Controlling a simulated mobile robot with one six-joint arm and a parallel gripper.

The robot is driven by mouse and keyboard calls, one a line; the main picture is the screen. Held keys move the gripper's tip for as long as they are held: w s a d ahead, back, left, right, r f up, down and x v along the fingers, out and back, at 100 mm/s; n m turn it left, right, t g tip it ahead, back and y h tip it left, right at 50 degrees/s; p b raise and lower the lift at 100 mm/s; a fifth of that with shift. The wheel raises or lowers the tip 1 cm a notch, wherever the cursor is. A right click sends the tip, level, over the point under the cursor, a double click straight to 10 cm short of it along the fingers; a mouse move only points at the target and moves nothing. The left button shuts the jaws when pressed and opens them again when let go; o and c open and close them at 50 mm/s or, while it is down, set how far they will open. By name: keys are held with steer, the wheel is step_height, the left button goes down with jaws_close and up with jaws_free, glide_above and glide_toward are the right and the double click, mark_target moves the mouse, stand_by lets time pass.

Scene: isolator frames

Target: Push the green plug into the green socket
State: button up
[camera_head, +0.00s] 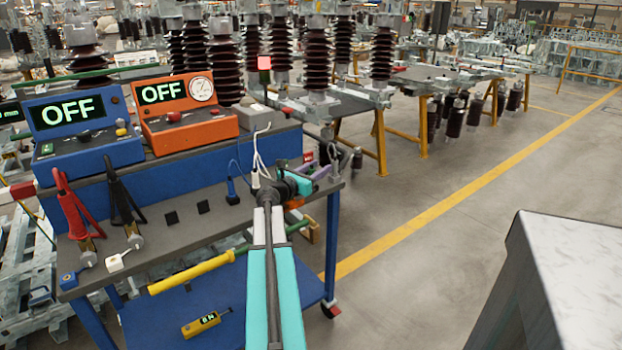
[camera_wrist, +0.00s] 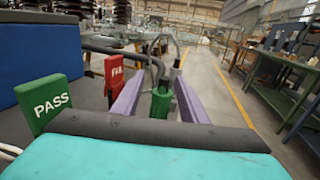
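In the wrist view, my gripper (camera_wrist: 160,88) has two purple fingers standing apart. A green plug-like piece (camera_wrist: 160,104) with a grey cable shows between them, with a narrow gap on each side. Whether it lies at finger height or below cannot be told. In the head view, my gripper (camera_head: 323,170) is at the right end of the blue cart's top, its purple finger partly hidden by the wrist. I cannot make out the green plug there. No green socket can be clearly identified in either view.
The blue cart (camera_head: 225,218) carries a blue box (camera_head: 85,120) and an orange box (camera_head: 183,112), both reading OFF. A green PASS block (camera_wrist: 48,103) and red FAIL block (camera_wrist: 114,75) stand left of my fingers.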

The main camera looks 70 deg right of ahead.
jaws_close()
stand_by(0.3)
steer(key=shift+r, duration=0.1)
steer(key=shift+r, duration=0.75)
steer(key=w+a+r, duration=0.1)
steer(key=a+r, duration=0.2)
steer(key=a, duration=1.3)
steer(key=shift+r, duration=0.15)
